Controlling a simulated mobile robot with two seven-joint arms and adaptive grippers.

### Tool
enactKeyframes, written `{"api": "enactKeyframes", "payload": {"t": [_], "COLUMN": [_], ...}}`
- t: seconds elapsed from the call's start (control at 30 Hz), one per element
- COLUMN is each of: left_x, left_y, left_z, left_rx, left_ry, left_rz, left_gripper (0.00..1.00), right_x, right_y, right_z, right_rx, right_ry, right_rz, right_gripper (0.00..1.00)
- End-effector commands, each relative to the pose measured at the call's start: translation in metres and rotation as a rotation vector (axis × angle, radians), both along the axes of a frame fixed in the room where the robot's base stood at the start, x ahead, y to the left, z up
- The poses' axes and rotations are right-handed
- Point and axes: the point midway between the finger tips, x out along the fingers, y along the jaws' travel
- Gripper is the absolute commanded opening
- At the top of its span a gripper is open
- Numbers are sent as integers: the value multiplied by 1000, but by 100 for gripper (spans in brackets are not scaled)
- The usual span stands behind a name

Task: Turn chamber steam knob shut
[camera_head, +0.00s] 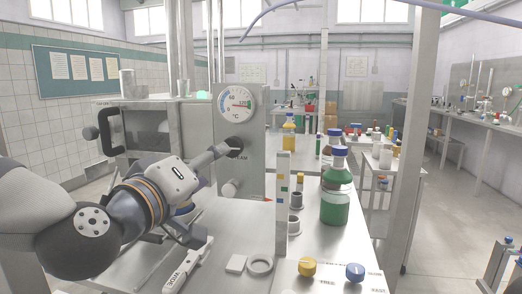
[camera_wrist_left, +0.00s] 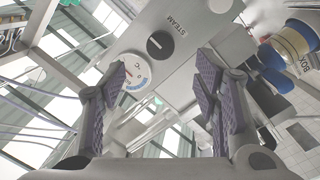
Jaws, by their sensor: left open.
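The chamber steam knob (camera_head: 236,144) is a dark round knob on the grey panel (camera_head: 255,120), below a round temperature gauge (camera_head: 235,103). In the left wrist view the knob (camera_wrist_left: 160,45) is black with a pale pointer line, beside the word STEAM. My left gripper (camera_head: 214,192) is open in front of the panel. In the head view its upper finger overlaps the knob's left side. In the wrist view the knob lies beyond the open fingers (camera_wrist_left: 160,82), with nothing between the pads. Contact cannot be told. My right gripper is not in view.
A chamber with a black handle (camera_head: 109,131) stands left. An upright strip (camera_head: 282,205), a green bottle (camera_head: 336,200), a white ring (camera_head: 260,265), and yellow (camera_head: 307,267) and blue (camera_head: 355,271) knobs are on the bench.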

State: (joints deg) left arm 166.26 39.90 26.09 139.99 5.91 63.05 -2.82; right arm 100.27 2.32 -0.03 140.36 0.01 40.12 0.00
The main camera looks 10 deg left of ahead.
Motion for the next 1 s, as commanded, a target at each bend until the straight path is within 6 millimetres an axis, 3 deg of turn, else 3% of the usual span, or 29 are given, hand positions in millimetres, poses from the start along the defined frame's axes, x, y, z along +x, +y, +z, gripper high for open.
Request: {"api": "enactKeyframes", "payload": {"t": [0.13, 0.4, 0.6, 0.93, 1.0], "left_x": [14, 82, 114, 120, 120], "left_y": [0, -9, -13, -14, -14], "left_z": [0, -5, -1, 3, 3], "left_rx": [-5, -2, -1, -3, -3], "left_ry": [-5, 1, -2, -6, -6], "left_rz": [4, 4, 2, 2, 2], "left_gripper": [56, 56, 56, 56, 43], "right_x": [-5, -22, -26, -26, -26], "right_y": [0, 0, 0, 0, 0], "right_z": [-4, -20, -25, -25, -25], "right_rx": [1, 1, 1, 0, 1], "right_ry": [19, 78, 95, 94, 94], "right_rz": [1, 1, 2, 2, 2], "right_gripper": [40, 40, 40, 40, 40]}}
